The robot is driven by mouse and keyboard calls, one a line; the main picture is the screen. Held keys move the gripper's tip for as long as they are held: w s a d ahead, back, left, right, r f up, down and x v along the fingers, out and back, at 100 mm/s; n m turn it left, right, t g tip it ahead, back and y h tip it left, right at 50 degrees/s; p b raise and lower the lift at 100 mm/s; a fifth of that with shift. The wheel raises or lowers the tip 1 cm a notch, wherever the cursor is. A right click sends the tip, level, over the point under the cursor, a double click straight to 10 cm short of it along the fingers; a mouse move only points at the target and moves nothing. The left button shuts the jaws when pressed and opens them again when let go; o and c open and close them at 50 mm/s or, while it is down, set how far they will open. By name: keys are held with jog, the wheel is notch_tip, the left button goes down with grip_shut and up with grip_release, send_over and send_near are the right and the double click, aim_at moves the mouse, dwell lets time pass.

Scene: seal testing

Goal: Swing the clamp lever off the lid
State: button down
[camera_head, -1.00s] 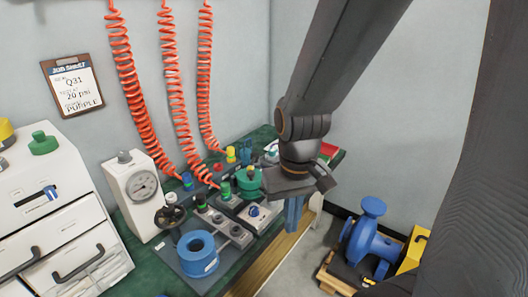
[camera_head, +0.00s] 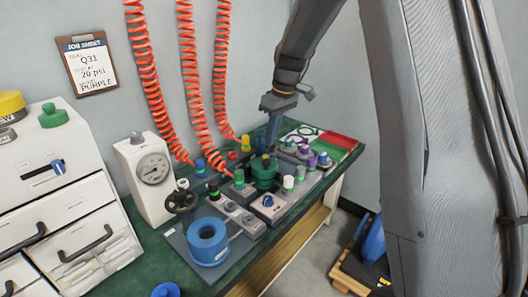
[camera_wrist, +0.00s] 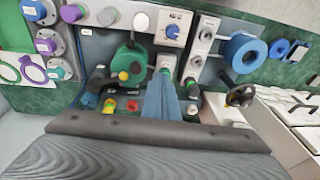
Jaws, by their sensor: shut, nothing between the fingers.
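The green round vessel with its lid (camera_head: 263,173) stands on the grey bench plate. In the wrist view its green top (camera_wrist: 130,57) carries a dark lever part with a yellow knob (camera_wrist: 123,76). The lever seems to lie across or beside the lid, but its exact angle is too small to tell. My gripper (camera_head: 270,146) points down just behind the vessel in the head view. In the wrist view its blue fingers (camera_wrist: 162,82) are together and empty, to the right of the vessel. I cannot tell whether they touch anything.
A blue ring (camera_head: 208,243) and a white gauge box (camera_head: 148,175) stand at left. Several coloured-cap fittings crowd the plate around the vessel. Red coiled hoses (camera_head: 190,80) hang behind. A red and green tray (camera_head: 337,142) lies at the far right.

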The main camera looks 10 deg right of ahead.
aim_at(268, 152)
jog(key=w+f+n+b, duration=0.1)
jog(key=w+n, duration=0.1)
jog(key=w, duration=0.6)
jog(key=w+d+f+n+y+b, duration=0.1)
jog(key=w+n, duration=0.2)
jog(key=w, duration=0.4)
jog(key=shift+w+f+t+y, duration=0.3)
jog(key=shift+w+f+t, duration=0.05)
jog(key=shift+t, duration=0.05)
jog(key=shift+f, duration=0.1)
jog(key=x, duration=1)
jog(key=shift+p, duration=0.3)
jog(key=d, duration=0.1)
jog(key=s+d, duration=0.1)
jog(key=d, duration=0.1)
jog(key=shift+s+f+p, duration=0.2)
jog(key=shift+f+p, duration=0.05)
jog(key=shift+p, duration=0.15)
jog(key=shift+s+d+f, duration=0.15)
jog(key=shift+d, duration=0.1)
jog(key=shift+a+n, duration=0.1)
jog(key=shift+n, duration=0.2)
